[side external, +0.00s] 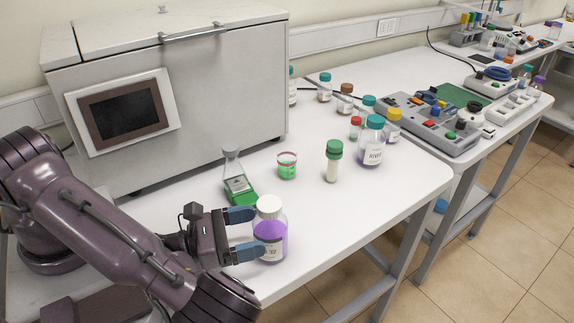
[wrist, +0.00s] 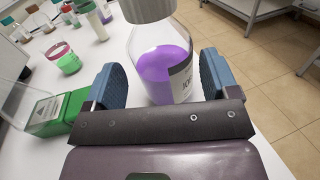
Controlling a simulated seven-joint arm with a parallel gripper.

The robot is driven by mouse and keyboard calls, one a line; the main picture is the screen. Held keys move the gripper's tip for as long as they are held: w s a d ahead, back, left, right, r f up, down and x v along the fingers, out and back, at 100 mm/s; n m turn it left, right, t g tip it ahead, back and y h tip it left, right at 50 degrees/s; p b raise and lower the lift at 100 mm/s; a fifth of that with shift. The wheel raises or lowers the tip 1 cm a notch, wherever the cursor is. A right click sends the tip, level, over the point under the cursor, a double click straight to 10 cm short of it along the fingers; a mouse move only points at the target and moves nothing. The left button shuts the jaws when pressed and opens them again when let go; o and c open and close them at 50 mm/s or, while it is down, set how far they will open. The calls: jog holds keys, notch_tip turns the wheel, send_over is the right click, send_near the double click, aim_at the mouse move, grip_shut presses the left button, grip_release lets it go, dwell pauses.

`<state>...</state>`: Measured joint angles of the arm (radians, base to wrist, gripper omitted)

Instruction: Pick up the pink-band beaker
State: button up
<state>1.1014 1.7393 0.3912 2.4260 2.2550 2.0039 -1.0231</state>
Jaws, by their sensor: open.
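The pink-band beaker (side external: 287,166) is a small clear beaker with a pink band near its rim and green contents. It stands upright on the white table, beyond my gripper; it also shows at upper left in the wrist view (wrist: 67,61). My gripper (side external: 250,233) is open, low over the table. A white-capped bottle with purple liquid (side external: 270,238) stands at its fingertips and shows between the two blue fingers (wrist: 160,78) in the wrist view. I cannot tell whether either finger touches the bottle. The beaker is outside the fingers.
A teal-capped bottle (side external: 372,145) and several others stand farther back. A large grey machine (side external: 190,100) is behind; the table's front edge is close.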

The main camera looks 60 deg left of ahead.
jog(key=shift+w+r+t, duration=0.15)
jog(key=shift+r+t, duration=0.15)
jog(key=shift+r, duration=0.1)
jog(key=r+n+t+y, duration=0.2)
jog(key=r, duration=0.1)
jog(key=w+r+n+t+y, duration=0.1)
jog(key=r+n+t+y, duration=0.1)
jog(key=r+n+y, duration=0.1)
jog(key=shift+w+t+y, duration=0.15)
jog(key=shift+t+y, duration=0.15)
notch_tip(320, 180, up, 5)
jog(key=a+n+y, duration=0.2)
jog(key=n+y, duration=0.6)
jog(key=y, duration=0.3)
jog(key=n+g+y, duration=0.1)
jog(key=n+g, duration=0.2)
jog(key=g, duration=1.3)
send_over(288, 164)
jog(key=s+d, duration=0.2)
notch_tip(288, 164, down, 6)
jog(key=f, duration=0.4)
jog(key=w+f, duration=0.1)
jog(key=f, duration=0.1)
jog(key=shift+a, duration=0.15)
jog(key=shift+f, duration=0.55)
jog(key=x, duration=0.5)
jog(key=shift+c, duration=0.4)
